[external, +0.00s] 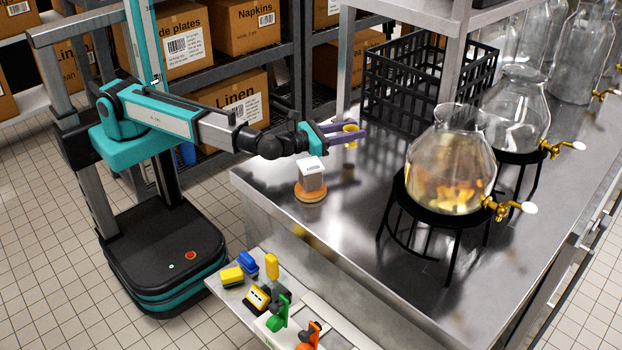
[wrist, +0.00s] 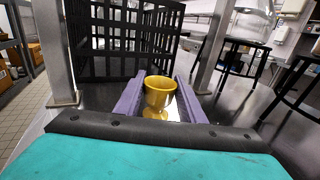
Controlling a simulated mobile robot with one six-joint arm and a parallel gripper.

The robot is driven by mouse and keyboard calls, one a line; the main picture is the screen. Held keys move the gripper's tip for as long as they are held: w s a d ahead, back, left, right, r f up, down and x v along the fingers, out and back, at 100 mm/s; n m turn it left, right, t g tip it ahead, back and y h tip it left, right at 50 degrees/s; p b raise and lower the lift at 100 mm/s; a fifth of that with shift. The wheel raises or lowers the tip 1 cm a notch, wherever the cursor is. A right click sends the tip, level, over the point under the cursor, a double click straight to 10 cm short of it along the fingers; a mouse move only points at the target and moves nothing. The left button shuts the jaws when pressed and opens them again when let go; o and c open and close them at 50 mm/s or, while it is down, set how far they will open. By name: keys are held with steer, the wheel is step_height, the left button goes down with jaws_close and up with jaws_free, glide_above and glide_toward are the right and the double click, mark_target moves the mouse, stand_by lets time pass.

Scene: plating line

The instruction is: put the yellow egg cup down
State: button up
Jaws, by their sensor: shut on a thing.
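The yellow egg cup (wrist: 159,96) is upright between the two purple fingers of my gripper (wrist: 157,105) in the wrist view. In the external view the egg cup (external: 350,130) shows between the fingertips of my gripper (external: 347,135), above the steel counter (external: 350,215). My gripper is shut on it. The cup's foot shows in the wrist view, but I cannot tell whether it touches the counter or how high it is.
A black crate (external: 400,103) stands behind the gripper, beside a shelf post. A glass dispenser (external: 450,160) on a black stand is to the right. Bare counter lies between them.

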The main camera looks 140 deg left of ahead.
steer(key=shift+w+a+f, duration=0.1)
steer(key=shift+w+a, duration=0.25)
steer(key=shift+w, duration=0.3)
steer(key=shift+w+a+f, duration=0.1)
steer(key=shift+w+a, duration=0.25)
steer(key=shift+w, duration=0.3)
steer(key=shift+f+p, duration=0.35)
steer(key=shift+f, duration=1.35)
steer(key=shift+f, duration=0.15)
steer(key=o, duration=1)
steer(key=shift+o, duration=0.2)
